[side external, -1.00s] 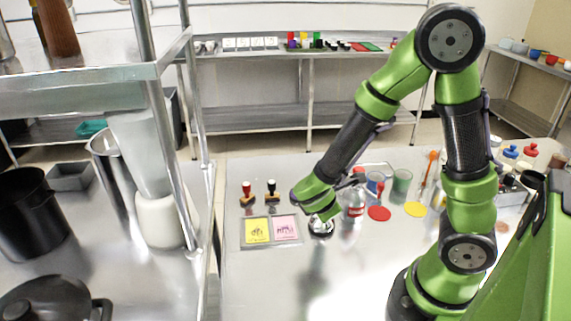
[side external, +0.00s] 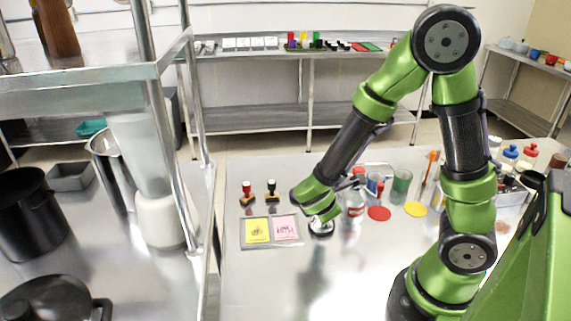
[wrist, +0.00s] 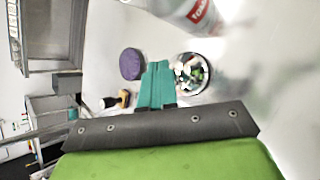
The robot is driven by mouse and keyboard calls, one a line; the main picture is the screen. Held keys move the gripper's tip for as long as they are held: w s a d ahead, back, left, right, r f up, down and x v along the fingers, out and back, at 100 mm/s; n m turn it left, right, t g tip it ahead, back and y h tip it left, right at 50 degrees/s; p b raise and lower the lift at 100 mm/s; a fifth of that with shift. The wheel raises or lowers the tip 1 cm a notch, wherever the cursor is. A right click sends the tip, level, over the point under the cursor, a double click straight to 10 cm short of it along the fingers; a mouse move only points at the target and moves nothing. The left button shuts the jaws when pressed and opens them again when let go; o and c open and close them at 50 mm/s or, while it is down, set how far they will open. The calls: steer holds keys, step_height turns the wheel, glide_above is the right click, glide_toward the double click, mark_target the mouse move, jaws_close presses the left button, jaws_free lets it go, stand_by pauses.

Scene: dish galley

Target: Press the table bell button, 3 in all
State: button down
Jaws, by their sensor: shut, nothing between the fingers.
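The table bell (side external: 321,231) is a small shiny metal dome on a dark base, standing on the steel table right of the pink card. It also shows in the wrist view (wrist: 191,76), just right of my fingertips. My gripper (side external: 322,217) is shut and empty, pointing down right over the bell's top. In the wrist view its teal fingers (wrist: 156,82) are together beside the dome. The fingertips hide the bell's button in the side view, and I cannot tell whether they touch it.
A bottle with a red label (side external: 354,205) stands close right of the bell. A tray with yellow and pink cards (side external: 271,243) lies left, with two stamps (side external: 272,192) behind. Red (side external: 379,214) and yellow (side external: 415,209) discs lie right. The front table is clear.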

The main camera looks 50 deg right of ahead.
steer(key=shift+r, duration=0.75)
steer(key=shift+r, duration=2.5)
